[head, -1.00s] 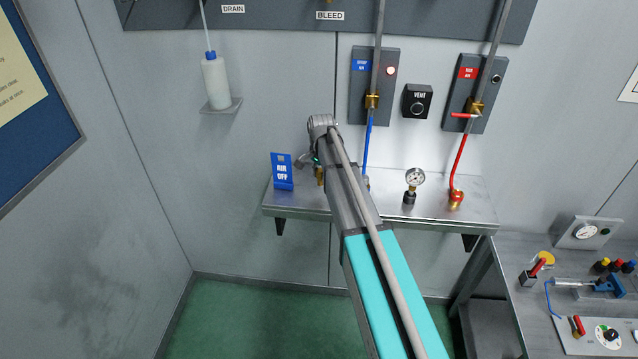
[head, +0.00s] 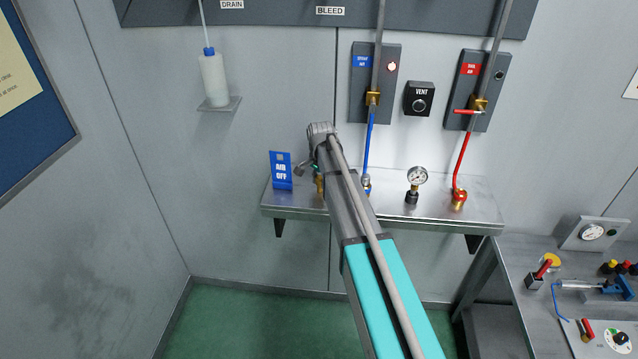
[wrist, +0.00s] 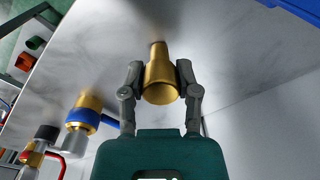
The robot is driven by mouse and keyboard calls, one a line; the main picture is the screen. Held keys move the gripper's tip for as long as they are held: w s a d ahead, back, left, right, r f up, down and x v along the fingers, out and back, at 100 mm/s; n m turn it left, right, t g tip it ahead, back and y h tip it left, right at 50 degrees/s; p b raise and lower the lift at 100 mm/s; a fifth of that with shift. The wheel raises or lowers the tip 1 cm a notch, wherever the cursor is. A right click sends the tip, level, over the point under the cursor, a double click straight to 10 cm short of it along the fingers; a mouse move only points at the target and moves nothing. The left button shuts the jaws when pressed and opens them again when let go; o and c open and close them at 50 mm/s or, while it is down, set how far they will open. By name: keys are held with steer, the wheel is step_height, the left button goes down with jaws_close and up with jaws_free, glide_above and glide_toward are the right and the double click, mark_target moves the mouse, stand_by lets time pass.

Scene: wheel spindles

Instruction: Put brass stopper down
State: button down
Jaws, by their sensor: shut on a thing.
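The brass stopper (wrist: 160,80) is between the two fingers of my gripper (wrist: 160,78) in the wrist view. The fingers are shut on its sides. Its narrow end points toward the metal shelf (wrist: 235,65), where a dark shadow lies close by. I cannot tell whether it touches the shelf. In the head view a small part of the stopper (head: 319,184) shows beside my arm, over the left part of the shelf (head: 300,212). My gripper in the head view is mostly hidden behind my own wrist.
A blue "AIR OFF" sign (head: 281,171) stands left of the stopper. A blue hose (head: 367,145) with its fitting (wrist: 83,112) is to the right in the head view. Farther right are a gauge (head: 416,177) and a red hose fitting (head: 459,199).

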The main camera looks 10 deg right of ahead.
mark_target(320, 178)
steer(key=shift+f, duration=0.15)
steer(key=shift+c, duration=1.7)
jaws_free()
steer(key=shift+r, duration=0.25)
step_height(320, 178, up, 12)
steer(key=p, duration=1.2)
steer(key=shift+s+f, duration=0.1)
steer(key=shift+s, duration=0.1)
steer(key=s+n, duration=1)
steer(key=s, duration=1.9)
steer(key=shift+n, duration=0.4)
